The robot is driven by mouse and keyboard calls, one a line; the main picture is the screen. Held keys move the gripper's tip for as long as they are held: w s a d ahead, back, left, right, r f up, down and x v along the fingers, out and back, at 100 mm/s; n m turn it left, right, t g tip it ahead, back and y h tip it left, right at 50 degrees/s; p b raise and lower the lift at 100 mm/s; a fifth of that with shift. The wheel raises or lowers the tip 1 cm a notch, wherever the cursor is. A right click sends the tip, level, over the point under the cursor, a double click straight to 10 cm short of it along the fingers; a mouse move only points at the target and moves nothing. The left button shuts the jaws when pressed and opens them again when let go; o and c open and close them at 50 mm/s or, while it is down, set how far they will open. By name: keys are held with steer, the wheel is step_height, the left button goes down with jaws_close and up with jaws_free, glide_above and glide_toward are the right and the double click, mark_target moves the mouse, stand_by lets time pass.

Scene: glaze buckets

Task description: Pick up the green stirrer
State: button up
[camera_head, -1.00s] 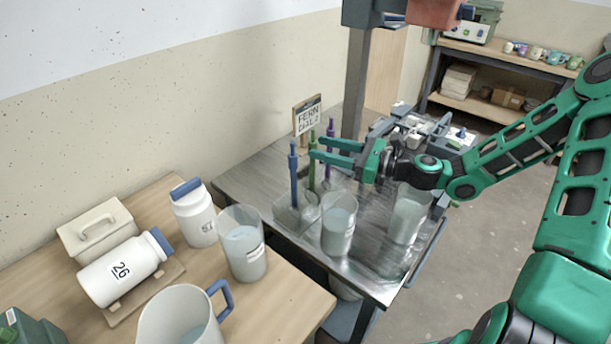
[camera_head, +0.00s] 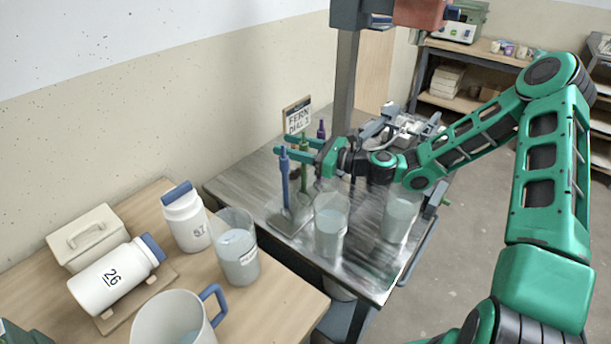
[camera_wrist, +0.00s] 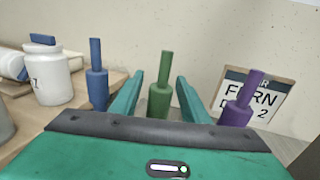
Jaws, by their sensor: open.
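The green stirrer (camera_head: 304,160) stands upright in a rack at the far side of the metal table, between a blue stirrer (camera_head: 284,175) and a purple stirrer (camera_head: 321,131). In the wrist view the green stirrer (camera_wrist: 161,88) shows between the two green fingers of my gripper (camera_wrist: 156,98), with the blue stirrer (camera_wrist: 97,75) outside on the left and the purple stirrer (camera_wrist: 240,104) outside on the right. My gripper (camera_head: 294,147) is open and reaches in from the right, its fingers around the green stirrer's upper part. I cannot tell whether they touch it.
Two clear beakers of liquid (camera_head: 330,228) (camera_head: 401,215) stand on the metal table (camera_head: 240,185). A sign (camera_head: 297,117) stands behind the stirrers. A wooden table (camera_head: 275,300) at left holds white jars (camera_head: 186,222), a pitcher (camera_head: 165,320) and another beaker (camera_head: 238,252).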

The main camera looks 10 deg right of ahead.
jaws_close()
step_height(320, 180, up, 19)
stand_by(2.3)
